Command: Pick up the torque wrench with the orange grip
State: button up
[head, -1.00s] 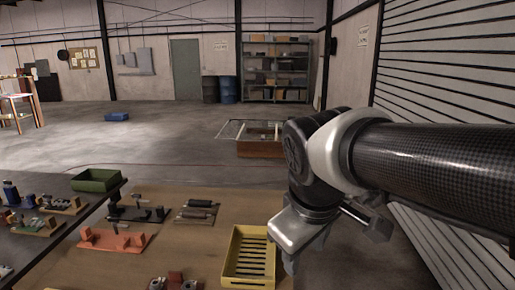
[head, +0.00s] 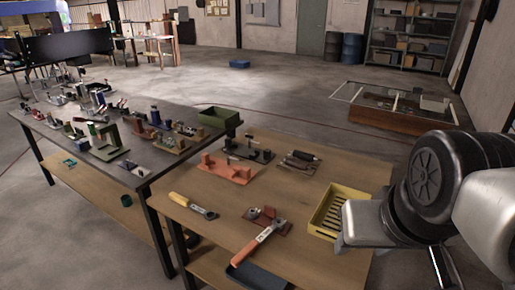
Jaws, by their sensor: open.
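A wrench with an orange grip (head: 252,246) and a metal head lies on the wooden workbench (head: 190,222). Its head end rests at a brown-red holder (head: 262,216), and its grip slants toward the bench's front edge, over a dark tray (head: 243,275). My gripper (head: 350,228) is at the right side of the head view, right of the wrench and apart from it, near the yellow crate. It is open and empty; its fingertips are hard to make out.
A yellow slatted crate (head: 329,211) stands at the bench's right. A yellow-handled tool (head: 193,206) lies left of the wrench. An orange fixture (head: 229,170) and dark trays are behind. A crowded dark table (head: 140,180) adjoins on the left.

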aim_at(253, 245)
jog(key=u, duration=0.6)
jog(key=z, duration=1.2)
jog(key=u, duration=1.2)
jog(key=i, duration=0.1)
jog(key=j+u, duration=0.1)
jog(key=j, duration=0.65)
jog(key=i+j, duration=0.15)
jog(key=j, duration=0.55)
jog(key=u, duration=0.05)
